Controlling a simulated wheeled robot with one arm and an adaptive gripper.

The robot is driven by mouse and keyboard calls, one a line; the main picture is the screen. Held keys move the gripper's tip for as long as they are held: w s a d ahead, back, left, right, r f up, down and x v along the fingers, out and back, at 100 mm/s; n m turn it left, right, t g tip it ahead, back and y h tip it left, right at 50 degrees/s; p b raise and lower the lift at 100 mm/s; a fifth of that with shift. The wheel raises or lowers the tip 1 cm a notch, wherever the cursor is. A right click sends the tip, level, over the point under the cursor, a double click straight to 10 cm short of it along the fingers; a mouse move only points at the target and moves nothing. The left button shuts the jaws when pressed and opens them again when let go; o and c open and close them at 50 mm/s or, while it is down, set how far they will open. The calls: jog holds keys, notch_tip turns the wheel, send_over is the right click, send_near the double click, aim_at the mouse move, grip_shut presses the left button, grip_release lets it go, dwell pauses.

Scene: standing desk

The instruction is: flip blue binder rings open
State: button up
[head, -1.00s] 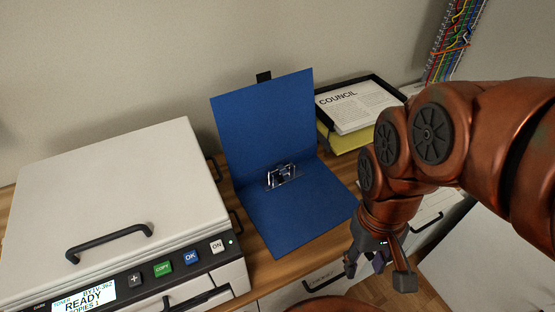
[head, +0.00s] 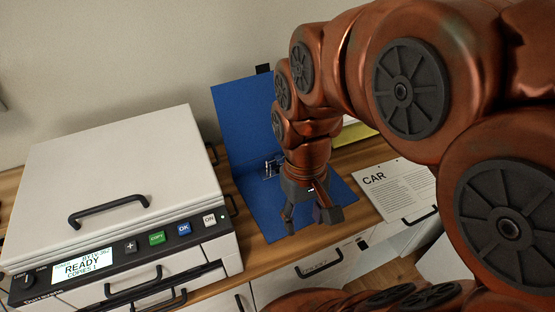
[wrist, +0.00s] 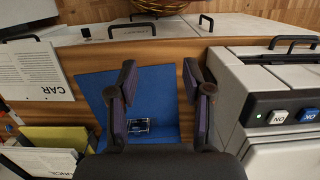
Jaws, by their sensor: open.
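The blue binder (head: 240,120) stands open on the wooden desk, one cover upright near the wall and the other flat. Its metal ring mechanism (head: 272,168) is partly hidden behind my gripper (head: 312,222) in the head view. The wrist view also shows the ring mechanism (wrist: 138,126) on the blue cover, but whether the rings are open or closed is too small to tell. My gripper is open and empty above the flat cover, its fingers (wrist: 160,85) spread to either side of the rings in the wrist view.
A white copier (head: 120,180) with a handled lid stands left of the binder. A paper headed CAR (head: 394,188) lies to the right. A yellow item (head: 354,134) shows behind my arm. Drawers with black handles (head: 318,268) are below the desk edge.

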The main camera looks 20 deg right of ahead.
jog(key=shift+n+t, duration=0.5)
jog(key=shift+t, duration=0.3)
jog(key=w+d+f+b, duration=0.2)
jog(key=w+d+f, duration=0.1)
jog(key=w, duration=0.7)
jog(key=w+d+f+b, duration=0.2)
jog(key=w+d+f, duration=0.2)
jog(key=w, duration=0.7)
jog(key=w+d+f+b, duration=0.2)
jog(key=w+d+f, duration=0.1)
jog(key=w, duration=0.7)
jog(key=shift+w+d+f, duration=0.35)
jog(key=shift+f, duration=0.05)
jog(key=shift+w+f, duration=0.15)
jog(key=shift+f, duration=0.05)
notch_tip(320, 180, down, 8)
jog(key=shift+r+p, duration=0.25)
jog(key=shift+p, duration=0.25)
grip_shut()
